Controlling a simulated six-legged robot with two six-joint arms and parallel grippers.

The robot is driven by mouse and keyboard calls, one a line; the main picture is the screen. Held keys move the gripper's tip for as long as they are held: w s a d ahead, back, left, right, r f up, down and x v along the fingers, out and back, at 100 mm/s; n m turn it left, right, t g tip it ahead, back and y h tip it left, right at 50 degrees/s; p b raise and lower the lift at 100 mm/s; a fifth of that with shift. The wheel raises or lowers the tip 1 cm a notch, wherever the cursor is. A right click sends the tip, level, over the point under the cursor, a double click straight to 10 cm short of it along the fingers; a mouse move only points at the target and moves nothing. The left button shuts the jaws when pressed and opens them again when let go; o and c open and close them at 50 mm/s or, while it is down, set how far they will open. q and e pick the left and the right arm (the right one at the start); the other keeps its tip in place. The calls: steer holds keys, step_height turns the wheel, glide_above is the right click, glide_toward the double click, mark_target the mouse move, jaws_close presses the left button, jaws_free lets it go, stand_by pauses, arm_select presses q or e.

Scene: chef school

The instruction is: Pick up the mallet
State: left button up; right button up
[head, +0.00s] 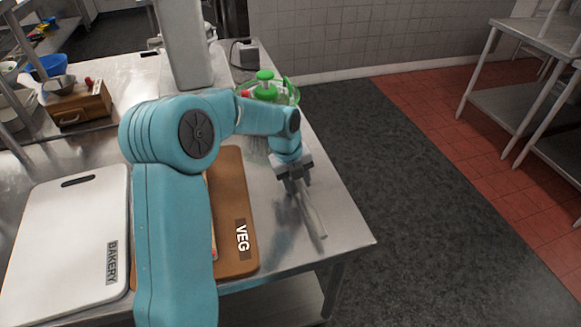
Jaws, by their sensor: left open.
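A grey, elongated thing, which looks like the mallet (314,216), lies near the right edge of the steel table. Its upper end is hidden behind my left gripper, so I cannot make out its head. My left gripper (297,190) is open and points down right at this upper end. I cannot tell whether the fingers touch it or are around it. My right gripper is not in view.
A brown VEG board (235,200) lies left of the gripper, partly behind my arm. A white BAKERY board (70,235) lies farther left. A green-lidded clear bowl (266,88) and a grey column stand behind. Dark floor is open to the right.

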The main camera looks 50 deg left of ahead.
arm_select(q)
steer(key=shift+c, duration=0.2)
steer(key=shift+w, duration=0.1)
jaws_close()
steer(key=shift+r, duration=0.15)
